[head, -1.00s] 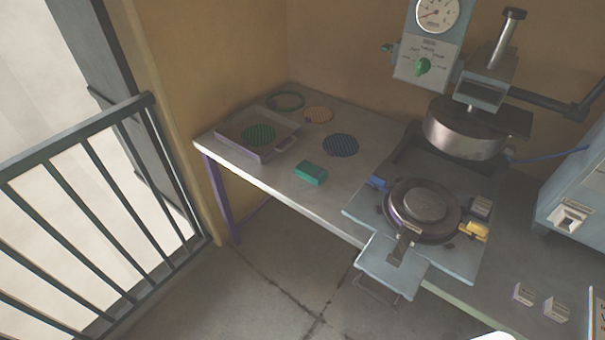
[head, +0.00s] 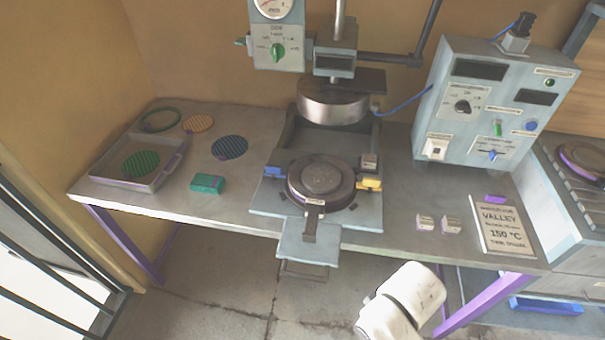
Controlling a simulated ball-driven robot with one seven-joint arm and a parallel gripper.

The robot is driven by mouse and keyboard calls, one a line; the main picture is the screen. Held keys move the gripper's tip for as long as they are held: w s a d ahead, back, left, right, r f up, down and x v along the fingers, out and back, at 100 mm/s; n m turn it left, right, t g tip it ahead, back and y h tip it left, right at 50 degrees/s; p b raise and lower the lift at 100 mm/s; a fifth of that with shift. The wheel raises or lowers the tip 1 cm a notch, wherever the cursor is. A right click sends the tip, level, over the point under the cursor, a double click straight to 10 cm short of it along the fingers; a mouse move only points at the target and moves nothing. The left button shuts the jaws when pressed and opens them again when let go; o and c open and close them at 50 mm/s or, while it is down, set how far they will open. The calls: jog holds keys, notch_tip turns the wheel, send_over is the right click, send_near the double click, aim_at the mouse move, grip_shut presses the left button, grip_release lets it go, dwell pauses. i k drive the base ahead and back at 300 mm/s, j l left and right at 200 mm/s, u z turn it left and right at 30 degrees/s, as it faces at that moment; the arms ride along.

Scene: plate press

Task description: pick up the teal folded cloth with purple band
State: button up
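The teal folded cloth (head: 204,184) lies on the grey table (head: 235,205), near its front edge and left of the press. It is a small block shape, with a hint of purple at its right side; the band is too small to make out clearly. Nothing touches it. A white, rounded part of my own arm shows at the bottom, well to the right of the cloth and in front of the table. My gripper is not in view.
A shallow tray (head: 105,178) holding a green disc stands left of the cloth. A blue disc (head: 229,147) and an orange disc (head: 198,123) lie behind it. The press (head: 333,100) and control box (head: 490,100) stand right. Railings (head: 60,260) edge the left.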

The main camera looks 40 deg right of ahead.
aim_at(213, 184)
jog(key=i+j+u, duration=0.1)
jog(key=i+j, duration=0.2)
jog(key=i+j+u, duration=0.15)
jog(key=i, duration=0.35)
jog(key=i+j+u, duration=0.1)
jog(key=i+j, duration=0.25)
jog(key=i+l+u, duration=0.2)
jog(key=i+l, duration=0.35)
jog(key=i, duration=0.15)
